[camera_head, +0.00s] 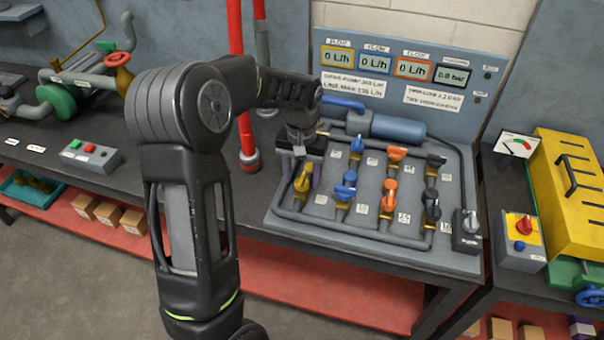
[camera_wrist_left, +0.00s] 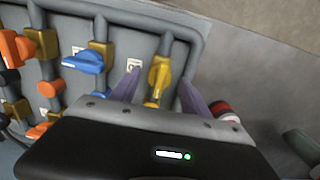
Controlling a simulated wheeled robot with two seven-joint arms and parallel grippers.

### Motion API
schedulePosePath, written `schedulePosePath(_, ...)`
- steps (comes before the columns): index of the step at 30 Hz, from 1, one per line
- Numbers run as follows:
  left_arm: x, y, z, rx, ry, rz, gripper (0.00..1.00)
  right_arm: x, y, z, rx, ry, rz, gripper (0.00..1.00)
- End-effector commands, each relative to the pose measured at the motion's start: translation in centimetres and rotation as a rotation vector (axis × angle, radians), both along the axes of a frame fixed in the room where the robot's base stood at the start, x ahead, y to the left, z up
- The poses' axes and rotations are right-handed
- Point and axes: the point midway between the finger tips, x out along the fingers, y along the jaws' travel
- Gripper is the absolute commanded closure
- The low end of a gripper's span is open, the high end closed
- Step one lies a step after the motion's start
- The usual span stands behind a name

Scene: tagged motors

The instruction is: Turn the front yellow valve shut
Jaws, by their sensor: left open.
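The front yellow valve (camera_head: 303,179) sits at the front left of the grey valve board (camera_head: 350,238). In the left wrist view the yellow valve (camera_wrist_left: 160,75) has its handle roughly in line with its pipe. My left gripper (camera_head: 300,186) reaches down over it from behind. Its two purple fingers are open, one on each side of the handle, with gaps visible in the left wrist view (camera_wrist_left: 160,82). The gripper body hides part of the board behind this valve. My right gripper is out of view.
A front blue valve (camera_head: 345,188), orange valve (camera_head: 389,195) and black valve (camera_head: 431,206) stand to the right. A blue cylinder (camera_head: 398,129) and a display panel (camera_head: 400,75) are behind. A red pipe (camera_head: 247,135) rises close to the left.

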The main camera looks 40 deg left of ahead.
Motion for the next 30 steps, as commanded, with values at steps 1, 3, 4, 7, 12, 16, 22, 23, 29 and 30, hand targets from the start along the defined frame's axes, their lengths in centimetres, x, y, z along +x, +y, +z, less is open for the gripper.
schedulePosePath(1, -0.01, 0.01, -0.06, 0.0, 0.0, 0.0, 0.46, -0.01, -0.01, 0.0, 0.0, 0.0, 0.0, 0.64)
schedulePosePath(3, 0.0, 0.01, -0.06, 0.0, 0.0, 0.0, 0.46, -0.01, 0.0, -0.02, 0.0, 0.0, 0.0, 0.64)
schedulePosePath(4, 0.0, 0.01, -0.06, 0.0, 0.0, 0.0, 0.46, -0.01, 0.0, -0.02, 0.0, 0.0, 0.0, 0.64)
schedulePosePath(7, 0.0, 0.0, -0.05, 0.0, 0.0, 0.0, 0.48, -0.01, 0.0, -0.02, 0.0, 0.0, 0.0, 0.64)
schedulePosePath(12, 0.0, -0.01, -0.03, 0.0, 0.0, 0.0, 0.62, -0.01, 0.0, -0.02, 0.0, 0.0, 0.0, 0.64)
schedulePosePath(16, 0.0, -0.01, -0.02, 0.0, 0.0, 0.0, 0.73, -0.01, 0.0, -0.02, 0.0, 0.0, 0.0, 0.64)
schedulePosePath(22, 0.0, 0.0, -0.02, 0.0, 0.0, 0.0, 0.89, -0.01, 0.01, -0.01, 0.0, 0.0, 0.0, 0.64)
schedulePosePath(23, 0.0, 0.0, -0.01, 0.0, 0.0, 0.0, 0.92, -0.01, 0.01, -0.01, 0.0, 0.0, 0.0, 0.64)
schedulePosePath(29, 0.01, 0.0, -0.01, 0.0, 0.0, 0.0, 1.0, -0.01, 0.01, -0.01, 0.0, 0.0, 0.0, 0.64)
schedulePosePath(30, 0.01, 0.0, -0.01, 0.0, 0.0, 0.0, 1.0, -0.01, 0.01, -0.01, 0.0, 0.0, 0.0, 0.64)
